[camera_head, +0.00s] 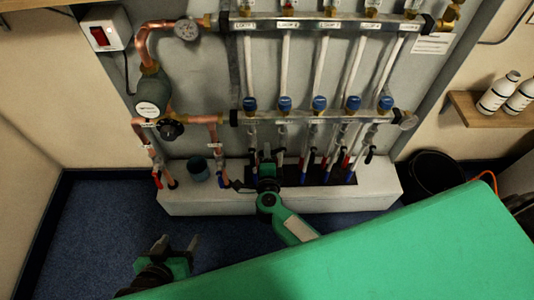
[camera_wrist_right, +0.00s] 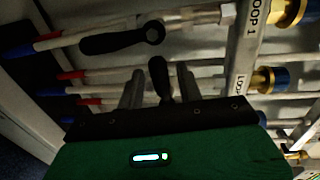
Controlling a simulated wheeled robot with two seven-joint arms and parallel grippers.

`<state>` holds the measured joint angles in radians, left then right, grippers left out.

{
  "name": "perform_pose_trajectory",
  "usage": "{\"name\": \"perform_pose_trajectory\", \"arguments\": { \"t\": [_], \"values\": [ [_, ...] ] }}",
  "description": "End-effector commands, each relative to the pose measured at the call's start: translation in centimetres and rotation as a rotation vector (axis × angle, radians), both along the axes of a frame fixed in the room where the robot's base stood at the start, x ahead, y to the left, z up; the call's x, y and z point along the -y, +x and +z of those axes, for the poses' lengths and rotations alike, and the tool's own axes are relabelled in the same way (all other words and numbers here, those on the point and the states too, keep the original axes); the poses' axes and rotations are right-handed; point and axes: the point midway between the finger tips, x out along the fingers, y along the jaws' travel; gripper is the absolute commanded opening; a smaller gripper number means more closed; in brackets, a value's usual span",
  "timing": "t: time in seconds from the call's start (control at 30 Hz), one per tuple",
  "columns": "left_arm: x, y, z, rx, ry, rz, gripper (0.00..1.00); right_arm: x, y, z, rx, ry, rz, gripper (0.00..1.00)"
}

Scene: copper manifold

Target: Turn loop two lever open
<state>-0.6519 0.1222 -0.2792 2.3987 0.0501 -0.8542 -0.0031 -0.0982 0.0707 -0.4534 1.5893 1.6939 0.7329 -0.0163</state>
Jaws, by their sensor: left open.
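The copper manifold's lower bar (camera_head: 300,117) carries several loop valves with blue caps, with black levers on the pipes below. In the right wrist view a black lever (camera_wrist_right: 159,72) on the second pipe, taken as the loop two lever, stands across its pipe. My right gripper (camera_wrist_right: 162,76) has one finger on each side of it, with gaps showing; its lower end is hidden by the gripper body. The loop one lever (camera_wrist_right: 112,40) lies roughly along its pipe. In the head view my right gripper (camera_head: 268,162) is at the pipes; my left gripper (camera_head: 179,243) is open and empty above the floor.
A white plinth (camera_head: 330,199) runs below the pipes, with a dark cup (camera_head: 198,170) on its left. Copper pipework with a pump (camera_head: 152,95) stands at left. A black bucket (camera_head: 436,172) and a shelf (camera_head: 490,118) with bottles are at right. Blue floor is free at left.

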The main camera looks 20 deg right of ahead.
Motion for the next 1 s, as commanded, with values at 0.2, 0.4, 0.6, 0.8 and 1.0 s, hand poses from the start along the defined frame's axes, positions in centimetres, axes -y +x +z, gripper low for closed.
{"name": "perform_pose_trajectory", "arguments": {
  "t": [0.2, 0.4, 0.6, 0.8, 1.0],
  "values": [
    [0.32, 0.12, -0.01, 0.021, -0.011, -0.003, 0.66, 0.3, 0.99, -0.18, -0.001, 0.0, 0.0, 0.36],
    [0.34, 0.13, 0.01, 0.021, -0.011, -0.003, 0.66, 0.3, 1.01, -0.15, -0.001, 0.0, 0.0, 0.36],
    [0.32, 0.14, 0.0, 0.021, -0.011, -0.003, 0.66, 0.3, 1.0, -0.15, 0.0, 0.0, 0.0, 0.03],
    [0.31, 0.14, -0.01, 0.02, -0.011, -0.003, 0.66, 0.31, 0.98, -0.15, 0.0, 0.0, 0.0, 0.0],
    [0.02, -0.07, 0.08, -0.004, 0.001, 0.0, 0.66, 0.68, 0.97, -0.12, -0.004, -0.015, 0.0, 0.0]
  ]
}}
